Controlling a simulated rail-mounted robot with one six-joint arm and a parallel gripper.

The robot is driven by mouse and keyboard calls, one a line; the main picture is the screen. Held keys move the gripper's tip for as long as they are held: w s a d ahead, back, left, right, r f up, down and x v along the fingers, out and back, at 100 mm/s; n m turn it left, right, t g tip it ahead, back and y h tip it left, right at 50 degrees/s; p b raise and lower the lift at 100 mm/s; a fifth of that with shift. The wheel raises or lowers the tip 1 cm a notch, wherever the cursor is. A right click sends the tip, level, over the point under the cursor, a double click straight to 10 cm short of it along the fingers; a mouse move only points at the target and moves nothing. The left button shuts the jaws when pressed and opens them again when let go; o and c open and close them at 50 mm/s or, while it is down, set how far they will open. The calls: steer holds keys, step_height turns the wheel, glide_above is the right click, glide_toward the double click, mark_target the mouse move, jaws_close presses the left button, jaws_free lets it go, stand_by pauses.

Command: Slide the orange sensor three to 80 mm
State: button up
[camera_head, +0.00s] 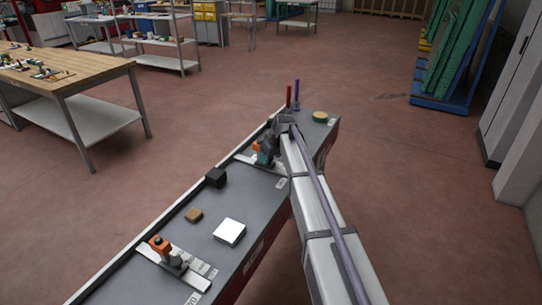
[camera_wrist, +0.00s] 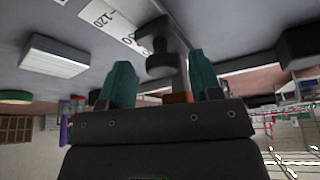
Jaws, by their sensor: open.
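Two orange-topped sensors show in the head view. One orange sensor (camera_head: 258,147) stands at the far rail, close to my gripper (camera_head: 264,159). The other orange sensor (camera_head: 160,243) stands on the near scale plate. I cannot read which one is three. In the wrist view my gripper (camera_wrist: 159,60) is open, with its teal fingers apart. A dark knob and post (camera_wrist: 162,52) and a bit of orange (camera_wrist: 178,98) show between the fingers. A scale strip (camera_wrist: 112,22) beside them reads 120. Contact with the fingers cannot be told.
The long grey bench (camera_head: 258,200) carries a black block (camera_head: 216,177), a brown block (camera_head: 194,215) and a white block (camera_head: 229,232). My arm hides part of the bench.

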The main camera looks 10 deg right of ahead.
steer(key=p+v, duration=0.9)
steer(key=v, duration=0.1)
steer(key=shift+r+p, duration=0.35)
steer(key=s+a+m+g+h, duration=0.1)
steer(key=s+a+m+g, duration=0.1)
steer(key=s, duration=1.4)
steer(key=s+a+f+m+g+h, duration=0.1)
steer(key=s+a+m+g, duration=0.1)
steer(key=s, duration=1.5)
steer(key=a+m, duration=0.1)
steer(key=a, duration=0.1)
steer(key=shift+a, duration=0.4)
steer(key=shift+s+f, duration=0.1)
steer(key=shift+f, duration=0.05)
